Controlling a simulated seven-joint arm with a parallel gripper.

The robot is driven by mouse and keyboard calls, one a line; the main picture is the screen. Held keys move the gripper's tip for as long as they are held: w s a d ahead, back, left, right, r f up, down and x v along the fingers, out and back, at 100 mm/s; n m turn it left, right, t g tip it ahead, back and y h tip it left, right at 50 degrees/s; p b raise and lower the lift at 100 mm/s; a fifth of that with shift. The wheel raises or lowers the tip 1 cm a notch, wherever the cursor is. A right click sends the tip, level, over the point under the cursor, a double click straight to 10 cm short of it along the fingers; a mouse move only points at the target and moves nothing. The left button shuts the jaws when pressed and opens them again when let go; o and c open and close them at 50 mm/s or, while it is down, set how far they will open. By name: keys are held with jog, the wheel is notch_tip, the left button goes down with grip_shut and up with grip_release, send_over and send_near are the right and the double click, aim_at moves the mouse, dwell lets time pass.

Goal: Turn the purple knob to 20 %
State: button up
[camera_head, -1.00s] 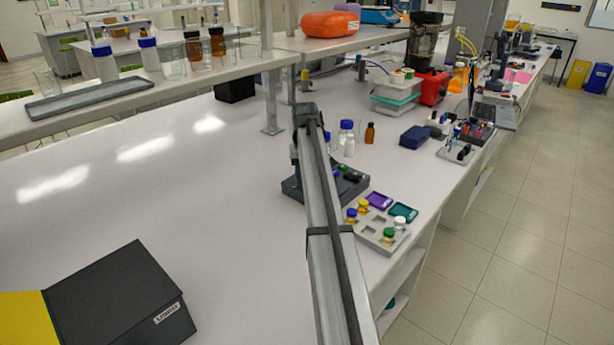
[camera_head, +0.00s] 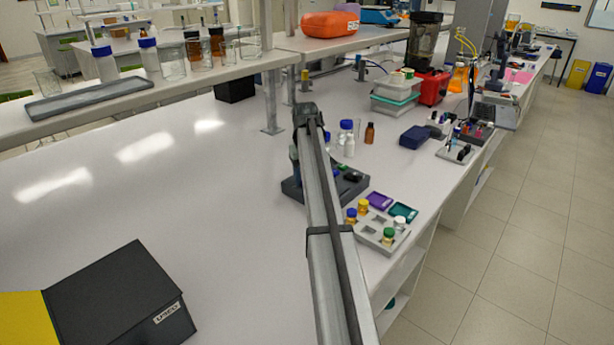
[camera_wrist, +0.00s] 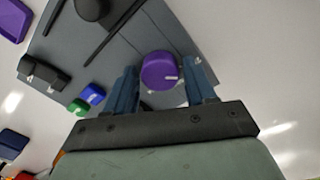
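The purple knob (camera_wrist: 160,71) shows in the wrist view on the dark grey rig panel (camera_wrist: 75,45). It has a small light mark on its right side. My gripper (camera_wrist: 161,80) has its two blue fingers apart, one on each side of the knob. A gap shows between each finger and the knob, though I cannot tell the height between them. In the head view my arm hides the knob and most of the gripper; part of the rig (camera_head: 345,185) shows beside the arm. No scale reading is legible.
On the rig are a black round part (camera_wrist: 92,8), a green knob (camera_wrist: 78,107) and a blue knob (camera_wrist: 94,94). A grey tray (camera_head: 372,238) with several capped vials stands in front of it. Bottles (camera_head: 348,140) stand behind.

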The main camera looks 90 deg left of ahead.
jog(key=shift+o, duration=1.1)
notch_tip(320, 180, up, 14)
jog(key=shift+s, duration=0.15)
jog(key=shift+f, duration=0.15)
